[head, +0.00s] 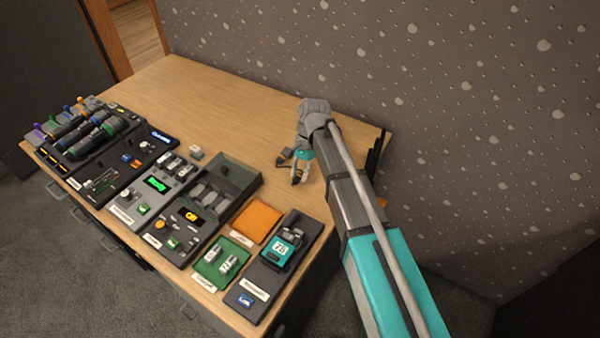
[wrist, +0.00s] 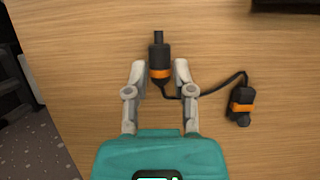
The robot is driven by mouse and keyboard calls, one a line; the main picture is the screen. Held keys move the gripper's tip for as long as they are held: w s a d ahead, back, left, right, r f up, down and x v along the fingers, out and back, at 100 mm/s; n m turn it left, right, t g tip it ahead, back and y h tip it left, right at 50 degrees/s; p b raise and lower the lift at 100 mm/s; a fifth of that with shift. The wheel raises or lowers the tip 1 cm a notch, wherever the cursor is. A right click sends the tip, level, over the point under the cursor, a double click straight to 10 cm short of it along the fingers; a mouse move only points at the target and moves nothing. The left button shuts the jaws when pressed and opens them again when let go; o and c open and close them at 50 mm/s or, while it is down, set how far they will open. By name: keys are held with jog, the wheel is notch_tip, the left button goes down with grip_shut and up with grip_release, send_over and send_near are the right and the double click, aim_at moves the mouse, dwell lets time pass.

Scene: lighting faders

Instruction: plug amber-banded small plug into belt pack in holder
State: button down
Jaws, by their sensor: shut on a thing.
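The amber-banded small plug (wrist: 159,58) is black with a thin tip pointing up in the wrist view. My gripper (wrist: 160,74) is shut on it, one finger at each side of its banded end; my gripper (head: 298,180) is low over the table in the head view. A black cord (wrist: 205,94) runs from the plug to a second black piece with an amber band (wrist: 241,104), lying on the wood. The teal belt pack (head: 281,247), marked 7B, sits in a dark holder (head: 268,288) at the table's front right. Its socket is too small to make out.
An orange pad (head: 257,220) and a green mat (head: 208,277) with small light pieces lie left of the holder. A dark open tray (head: 232,171) and several control panels (head: 138,205) fill the front left. The back of the wooden table (head: 190,90) is clear.

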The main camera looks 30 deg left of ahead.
aim_at(297, 178)
jog(key=shift+r+p, duration=1.85)
jog(key=shift+r, duration=0.2)
jog(key=shift+d+f, duration=0.1)
jog(key=shift+d, duration=0.05)
